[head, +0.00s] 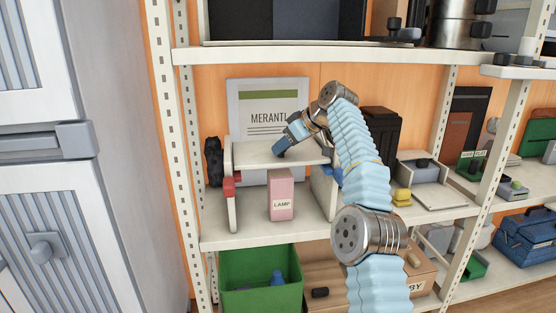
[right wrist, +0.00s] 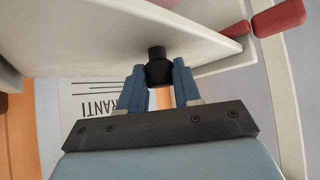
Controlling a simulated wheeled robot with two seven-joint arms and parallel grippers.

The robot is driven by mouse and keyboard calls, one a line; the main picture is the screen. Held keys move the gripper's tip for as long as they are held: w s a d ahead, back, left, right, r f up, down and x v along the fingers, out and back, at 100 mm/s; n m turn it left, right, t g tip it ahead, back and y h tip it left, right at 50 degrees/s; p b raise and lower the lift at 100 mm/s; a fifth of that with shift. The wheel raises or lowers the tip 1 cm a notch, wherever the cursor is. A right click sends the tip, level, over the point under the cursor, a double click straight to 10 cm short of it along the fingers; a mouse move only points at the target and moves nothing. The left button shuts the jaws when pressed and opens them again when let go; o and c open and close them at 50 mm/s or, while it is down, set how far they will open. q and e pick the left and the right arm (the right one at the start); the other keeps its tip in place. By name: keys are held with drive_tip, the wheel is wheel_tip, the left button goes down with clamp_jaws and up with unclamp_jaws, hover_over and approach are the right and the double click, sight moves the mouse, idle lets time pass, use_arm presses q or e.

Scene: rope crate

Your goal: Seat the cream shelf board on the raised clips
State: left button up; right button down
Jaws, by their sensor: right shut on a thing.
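The cream shelf board (head: 255,155) lies roughly level between two cream side panels, the left one (head: 230,205) and the right one (head: 322,192). My right gripper (head: 281,150) is above the board in the head view. In the right wrist view its two blue fingers (right wrist: 158,88) are shut on the black knob (right wrist: 157,66) of the board (right wrist: 100,35). A red clip (head: 231,186) is on the left panel, just below the board's level. A blue clip (head: 333,173) shows at the right panel, partly behind my arm. Contact between board and clips cannot be told. My left gripper is not in view.
A pink LAMP box (head: 281,197) stands below the board. A MERANTI sign (head: 268,100) stands behind it. A dark object (head: 213,160) is left of the left panel, and yellow (head: 402,196) and grey items are at right. A green bin (head: 260,297) is below.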

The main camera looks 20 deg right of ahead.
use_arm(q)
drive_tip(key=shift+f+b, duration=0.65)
use_arm(e)
drive_tip(key=shift+f, duration=0.65)
drive_tip(key=c, duration=0.7)
unclamp_jaws()
drive_tip(key=shift+f, duration=0.1)
